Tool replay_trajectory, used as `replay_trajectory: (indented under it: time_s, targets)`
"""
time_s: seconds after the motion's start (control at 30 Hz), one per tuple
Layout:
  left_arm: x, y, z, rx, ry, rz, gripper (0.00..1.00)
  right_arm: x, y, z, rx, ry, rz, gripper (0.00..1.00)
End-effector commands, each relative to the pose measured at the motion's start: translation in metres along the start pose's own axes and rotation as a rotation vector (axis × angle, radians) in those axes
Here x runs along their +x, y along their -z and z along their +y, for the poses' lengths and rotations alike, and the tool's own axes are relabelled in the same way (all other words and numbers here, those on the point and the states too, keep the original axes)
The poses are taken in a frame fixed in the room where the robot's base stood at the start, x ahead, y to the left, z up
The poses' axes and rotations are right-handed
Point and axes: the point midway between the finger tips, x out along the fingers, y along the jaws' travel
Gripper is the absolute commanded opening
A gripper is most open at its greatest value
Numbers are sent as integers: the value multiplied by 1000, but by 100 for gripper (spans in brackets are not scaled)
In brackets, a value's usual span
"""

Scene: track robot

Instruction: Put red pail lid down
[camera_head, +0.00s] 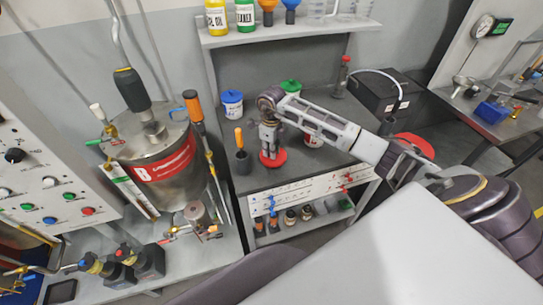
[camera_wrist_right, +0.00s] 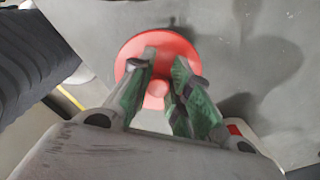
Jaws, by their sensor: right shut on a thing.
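The red pail lid (camera_head: 274,160) is a flat red disc with a knob, low over or on the grey worktop; I cannot tell whether it touches. It also shows in the right wrist view (camera_wrist_right: 128,58), with its knob between the green-padded fingers. My right gripper (camera_head: 271,147) points down from above and is shut on the lid's knob; it also shows in the right wrist view (camera_wrist_right: 163,75). A white pail with red print (camera_head: 314,138) stands just right of the lid, partly hidden behind my right arm. My left gripper is not in view.
A blue-lidded pail (camera_head: 232,103) and a green-lidded pail (camera_head: 291,86) stand farther back on the worktop (camera_head: 262,183). A dark cup with an orange-handled tool (camera_head: 241,155) stands left of the lid. A shelf (camera_head: 290,33) with bottles hangs above. A steel tank (camera_head: 165,165) is at the left.

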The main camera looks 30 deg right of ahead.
Motion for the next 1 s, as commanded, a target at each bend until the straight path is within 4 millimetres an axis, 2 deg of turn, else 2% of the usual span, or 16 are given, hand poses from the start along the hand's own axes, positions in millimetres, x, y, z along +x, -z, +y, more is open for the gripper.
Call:
replay_trajectory:
  time_s: [0.33,0.7,1.0]
  targets:
    - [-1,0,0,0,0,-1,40,4,0,0,0,-1,0,3]
    - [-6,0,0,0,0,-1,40,36,0,0,0,-1,0,3]
    - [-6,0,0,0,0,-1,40,38,0,0,0,0,0,3]
